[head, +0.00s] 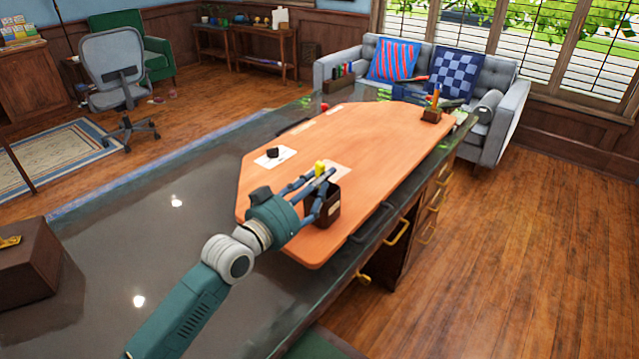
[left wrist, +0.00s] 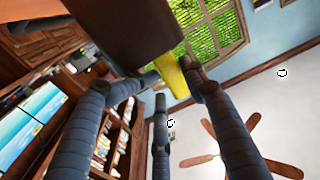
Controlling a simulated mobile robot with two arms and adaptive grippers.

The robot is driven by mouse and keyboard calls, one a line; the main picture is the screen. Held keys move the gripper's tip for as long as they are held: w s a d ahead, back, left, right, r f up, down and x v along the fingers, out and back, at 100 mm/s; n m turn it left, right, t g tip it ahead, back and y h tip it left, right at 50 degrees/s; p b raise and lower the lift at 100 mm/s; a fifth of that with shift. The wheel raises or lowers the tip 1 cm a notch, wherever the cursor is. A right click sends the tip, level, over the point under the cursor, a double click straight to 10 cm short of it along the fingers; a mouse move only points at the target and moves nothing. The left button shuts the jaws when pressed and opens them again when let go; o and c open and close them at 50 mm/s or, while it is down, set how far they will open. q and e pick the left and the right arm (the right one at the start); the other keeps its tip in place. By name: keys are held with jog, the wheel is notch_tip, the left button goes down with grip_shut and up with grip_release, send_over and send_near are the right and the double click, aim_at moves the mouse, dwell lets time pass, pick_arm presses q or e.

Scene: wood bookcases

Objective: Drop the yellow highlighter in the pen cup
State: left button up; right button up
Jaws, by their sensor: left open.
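The pen cup (head: 332,207) is a dark brown box with a pale label, upright on the orange desk mat. My left gripper (head: 321,190) is at the cup, its fingers spread open around the rim from the left. The yellow highlighter (head: 320,167) shows just above the fingers. In the upside-down left wrist view the cup (left wrist: 125,28) fills the top, and the highlighter (left wrist: 173,78) sticks out past its rim, between the fingertips. Its other end is hidden, apparently by the cup. I cannot tell whether a finger touches it. My right gripper is not in view.
The orange desk mat (head: 375,140) lies on a dark glossy desk. A white card with a small black object (head: 273,153) lies beyond the gripper. A small brown holder (head: 432,115) stands at the mat's far right. A brown box (head: 35,272) sits at left.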

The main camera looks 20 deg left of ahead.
pick_arm(q)
jog(key=shift+w+f, duration=0.15)
jog(key=shift+f, duration=0.75)
jog(key=v, duration=0.8)
jog(key=shift+r, duration=0.1)
dwell(0.6)
